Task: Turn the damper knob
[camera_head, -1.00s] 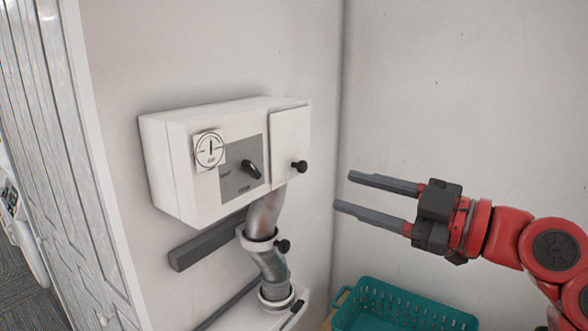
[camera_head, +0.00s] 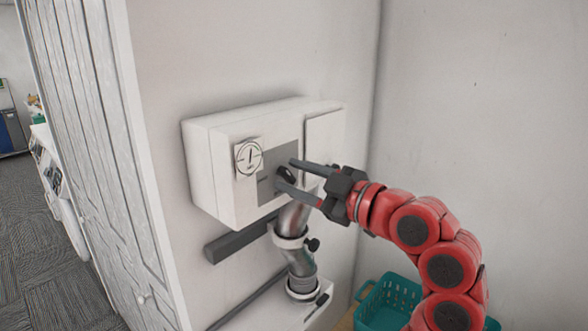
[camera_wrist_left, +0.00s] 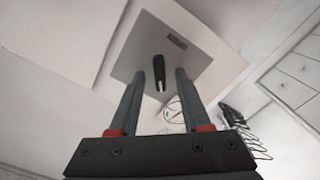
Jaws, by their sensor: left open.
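A white wall box (camera_head: 215,165) carries a grey panel (camera_head: 268,188) with a black knob (camera_head: 286,174). I take this as the damper knob; the panel lettering is too small to read. My left gripper (camera_head: 284,171) is open, its two long fingers reaching to the panel, one on each side of the knob. In the left wrist view the knob (camera_wrist_left: 159,72) shows between the fingertips (camera_wrist_left: 160,76), with a gap on both sides, so it is not gripped. Part of the knob is hidden by the fingers in the head view. My right gripper is not in view.
A round dial plate (camera_head: 248,158) sits left of the panel and a white door (camera_head: 322,132) right of it. A metal duct (camera_head: 291,220) with another black knob (camera_head: 313,244) runs below. A teal basket (camera_head: 388,302) stands at lower right.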

